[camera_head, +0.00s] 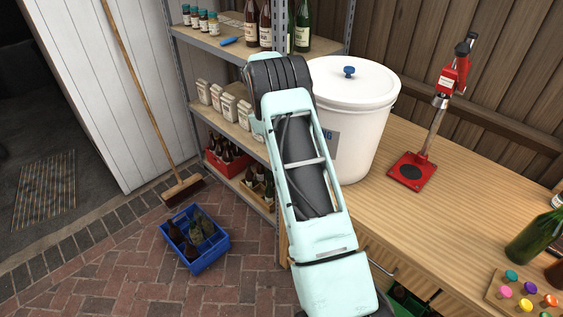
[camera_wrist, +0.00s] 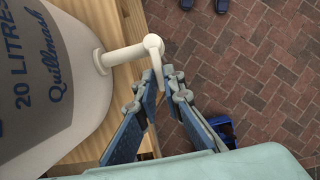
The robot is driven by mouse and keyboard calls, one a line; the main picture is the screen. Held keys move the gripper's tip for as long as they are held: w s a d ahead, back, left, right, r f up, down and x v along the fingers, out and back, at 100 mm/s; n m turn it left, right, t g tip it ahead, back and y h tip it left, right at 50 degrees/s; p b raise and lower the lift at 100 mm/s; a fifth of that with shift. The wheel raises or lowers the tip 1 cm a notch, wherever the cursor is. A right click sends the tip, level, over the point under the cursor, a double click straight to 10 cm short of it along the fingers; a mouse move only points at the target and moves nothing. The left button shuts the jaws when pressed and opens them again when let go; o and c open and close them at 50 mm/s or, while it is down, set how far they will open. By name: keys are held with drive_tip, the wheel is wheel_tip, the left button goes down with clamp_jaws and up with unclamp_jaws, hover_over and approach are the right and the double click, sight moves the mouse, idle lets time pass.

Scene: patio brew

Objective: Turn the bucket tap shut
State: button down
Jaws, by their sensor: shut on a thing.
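The white lidded bucket (camera_head: 366,112) stands on the wooden bench, with a blue knob on its lid. In the wrist view the bucket (camera_wrist: 80,62) fills the left side and reads "20 LITRES". Its pale tap (camera_wrist: 124,54) sticks out to the right over the bench edge, ending in a curved handle (camera_wrist: 154,45). My gripper (camera_wrist: 162,80) has its blue-padded fingers shut on the lower end of the handle, which runs down between the fingertips. My arm hides the tap and my gripper in the head view.
A red bench capper (camera_head: 414,165) stands right of the bucket on the bench (camera_head: 455,205). Metal shelves with bottles stand behind and left of my arm. A blue crate (camera_head: 190,255) with bottles and a broom (camera_head: 146,100) are on the brick floor side.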

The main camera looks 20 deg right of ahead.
drive_tip(key=c, duration=2)
unclamp_jaws()
drive_tip(key=shift+c, duration=0.2)
drive_tip(key=v, duration=1.2)
drive_tip(key=shift+s+r, duration=0.1)
